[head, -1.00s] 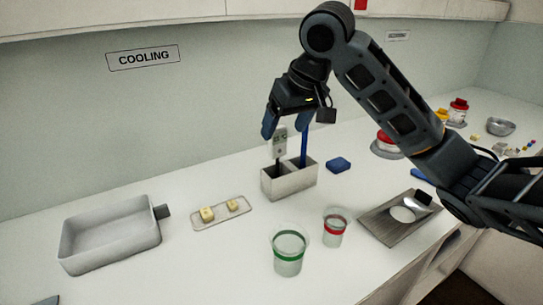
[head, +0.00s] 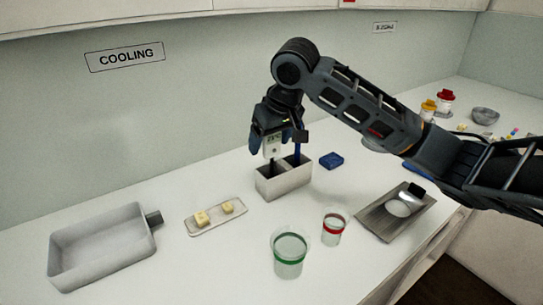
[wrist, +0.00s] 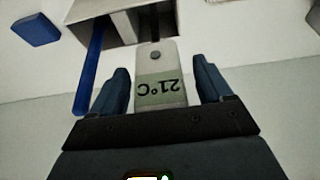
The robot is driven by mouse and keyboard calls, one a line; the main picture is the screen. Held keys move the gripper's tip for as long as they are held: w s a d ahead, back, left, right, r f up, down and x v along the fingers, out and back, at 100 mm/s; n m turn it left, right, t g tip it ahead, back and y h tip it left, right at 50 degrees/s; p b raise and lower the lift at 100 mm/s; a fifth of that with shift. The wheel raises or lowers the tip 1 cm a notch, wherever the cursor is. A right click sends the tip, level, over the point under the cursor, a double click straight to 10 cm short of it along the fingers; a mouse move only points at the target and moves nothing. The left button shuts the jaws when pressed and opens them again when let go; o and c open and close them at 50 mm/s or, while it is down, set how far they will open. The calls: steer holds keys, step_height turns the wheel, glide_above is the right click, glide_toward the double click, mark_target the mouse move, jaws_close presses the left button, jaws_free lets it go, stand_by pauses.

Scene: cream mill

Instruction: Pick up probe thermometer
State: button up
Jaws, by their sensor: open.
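The probe thermometer (head: 272,144) stands upright in the left compartment of a grey metal holder (head: 284,185). Its pale body has a display reading 21°C, which shows upside down in the wrist view (wrist: 160,88). My gripper (head: 269,146) is above the holder, pointing down, with its fingers around the thermometer's body. In the wrist view the two blue fingers (wrist: 162,88) are on either side of the body, with a visible gap at each side. The gripper is open. The probe's lower end is hidden in the holder.
A blue-handled tool (wrist: 93,60) stands in the holder's other compartment, close beside the gripper. A blue block (head: 331,160) lies right of the holder. Green-banded (head: 289,254) and red-banded cups (head: 333,228) stand in front. A small tray (head: 217,218) is at left.

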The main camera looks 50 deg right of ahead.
steer(key=shift+f, duration=0.15)
steer(key=c, duration=1)
